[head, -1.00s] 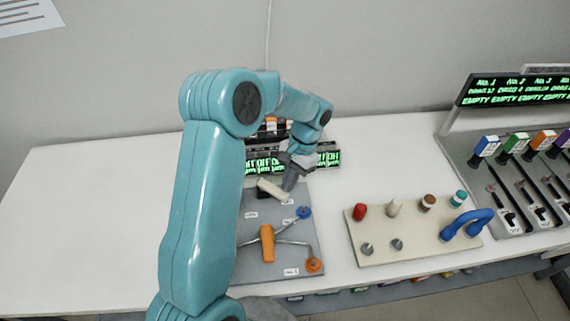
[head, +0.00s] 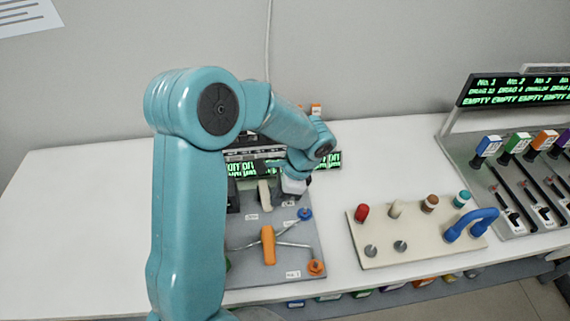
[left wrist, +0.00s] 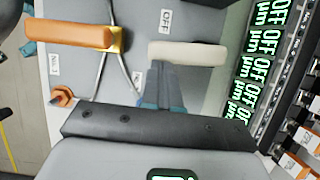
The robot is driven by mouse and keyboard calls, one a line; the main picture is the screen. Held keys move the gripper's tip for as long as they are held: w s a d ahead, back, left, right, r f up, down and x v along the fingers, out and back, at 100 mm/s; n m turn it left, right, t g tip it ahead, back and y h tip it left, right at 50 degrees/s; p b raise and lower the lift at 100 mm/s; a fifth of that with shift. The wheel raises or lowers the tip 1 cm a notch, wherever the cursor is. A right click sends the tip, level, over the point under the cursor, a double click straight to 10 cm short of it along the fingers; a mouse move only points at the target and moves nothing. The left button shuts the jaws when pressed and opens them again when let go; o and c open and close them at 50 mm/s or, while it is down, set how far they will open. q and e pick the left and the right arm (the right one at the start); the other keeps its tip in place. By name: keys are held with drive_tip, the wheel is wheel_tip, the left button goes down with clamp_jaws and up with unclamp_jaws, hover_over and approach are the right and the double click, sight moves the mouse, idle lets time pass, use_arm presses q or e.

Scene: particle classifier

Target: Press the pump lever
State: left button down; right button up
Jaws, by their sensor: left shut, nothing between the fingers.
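A cream lever (head: 265,193) stands on the grey panel (head: 288,255), next to an orange-handled lever (head: 268,245). I cannot tell from labels which is the pump lever. My left gripper (left wrist: 158,68) is shut and empty. In the left wrist view its fingertips sit right beside the cream lever (left wrist: 188,53); I cannot tell whether they touch it. The orange handle (left wrist: 72,33) lies farther left there. In the head view my left arm reaches over the panel and mostly hides the fingers. My right gripper is not in view.
Screens with green text (head: 325,160) stand behind the panel. To the right, a beige board (head: 415,255) holds coloured pegs and a blue loop handle (head: 470,224). A rack of coloured units (head: 530,150) stands at the far right. White table (head: 80,220) is bare at left.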

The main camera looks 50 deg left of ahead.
use_arm(q)
drive_tip(key=shift+s, duration=0.15)
idle(0.5)
drive_tip(key=v, duration=1.6)
drive_tip(key=shift+r, duration=0.2)
drive_tip(key=shift+s+d+f, duration=0.1)
drive_tip(key=shift+d, duration=0.05)
